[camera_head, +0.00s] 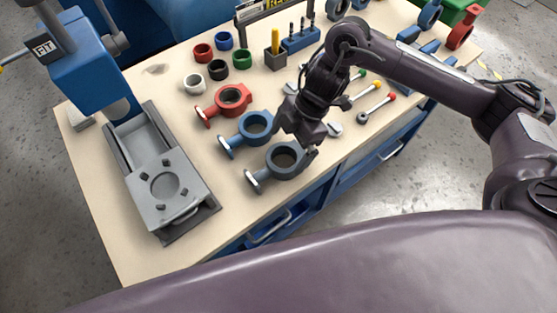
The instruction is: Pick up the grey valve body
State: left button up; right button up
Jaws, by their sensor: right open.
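The grey valve body (283,161), a dark grey ring with a pale flange at its left end, lies on the workbench near the front edge. A blue valve body (254,127) lies just behind it and a red one (231,99) farther back. My right gripper (312,150) is open at the right side of the grey ring, pointing down. I cannot tell whether its fingers touch the ring, as the gripper hides part of that side. My left gripper is not in view.
A blue press with a grey fixture (165,190) stands at the left of the bench (100,205). Several small coloured rings (218,69) lie behind the valves. Tools with coloured handles (377,103) lie right of my gripper. Blue holders stand farther right.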

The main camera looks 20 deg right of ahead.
aim_at(282, 165)
jog(key=x, duration=0.3)
jog(key=shift+s+a+f+p, duration=0.15)
jog(key=shift+s+f+p, duration=0.2)
jog(key=shift+a+f, duration=0.2)
jog(key=shift+f, duration=0.3)
jog(key=shift+w+r, duration=0.1)
jog(key=c, duration=1.4)
